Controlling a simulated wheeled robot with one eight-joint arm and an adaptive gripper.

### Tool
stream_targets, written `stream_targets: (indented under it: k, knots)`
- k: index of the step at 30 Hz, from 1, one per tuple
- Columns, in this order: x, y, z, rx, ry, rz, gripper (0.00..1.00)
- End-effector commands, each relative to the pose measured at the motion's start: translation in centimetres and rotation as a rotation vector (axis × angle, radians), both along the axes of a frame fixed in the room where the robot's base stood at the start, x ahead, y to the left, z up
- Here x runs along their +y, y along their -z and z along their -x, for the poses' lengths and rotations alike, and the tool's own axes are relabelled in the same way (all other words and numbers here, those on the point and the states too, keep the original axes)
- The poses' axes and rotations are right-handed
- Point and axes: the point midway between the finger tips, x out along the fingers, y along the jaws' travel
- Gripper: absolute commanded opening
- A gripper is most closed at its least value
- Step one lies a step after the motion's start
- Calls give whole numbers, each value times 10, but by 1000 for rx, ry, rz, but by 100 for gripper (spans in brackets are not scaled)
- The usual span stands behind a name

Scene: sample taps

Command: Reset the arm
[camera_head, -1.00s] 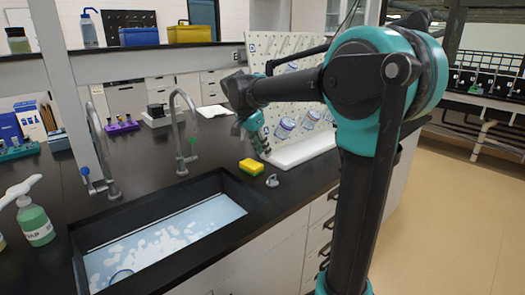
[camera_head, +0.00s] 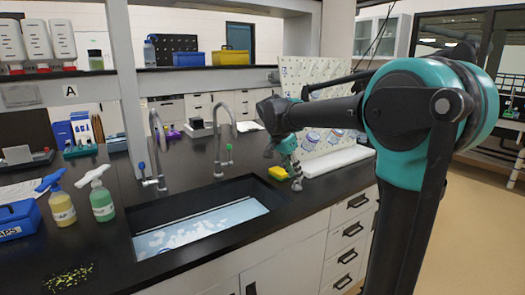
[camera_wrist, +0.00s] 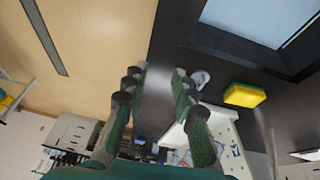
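My arm (camera_head: 415,130) reaches from the right over the black counter in the head view, elbow raised. My gripper (camera_head: 297,184) hangs from it, pointing down, just right of the yellow and green sponge (camera_head: 278,173). In the wrist view my gripper (camera_wrist: 160,72) has its two green and black fingers spread apart with nothing between them. It is open and empty. The sponge (camera_wrist: 244,95) lies to the right of the fingers there, apart from them.
The sink (camera_head: 200,225) holds foamy water, with two taps (camera_head: 158,150) (camera_head: 225,135) behind it. A pegboard (camera_head: 315,110) with a white tray stands behind my gripper. Soap bottles (camera_head: 101,200) and a blue box (camera_head: 18,220) stand left.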

Motion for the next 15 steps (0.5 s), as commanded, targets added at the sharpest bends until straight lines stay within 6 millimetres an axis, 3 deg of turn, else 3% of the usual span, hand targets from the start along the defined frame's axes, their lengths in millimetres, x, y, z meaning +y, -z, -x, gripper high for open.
stream_targets:
  k: [8, 15]
  knots:
    - [-16, 28, 20, 27, -101, -25, 27]
    - [-36, 66, 52, 50, -246, -58, 27]
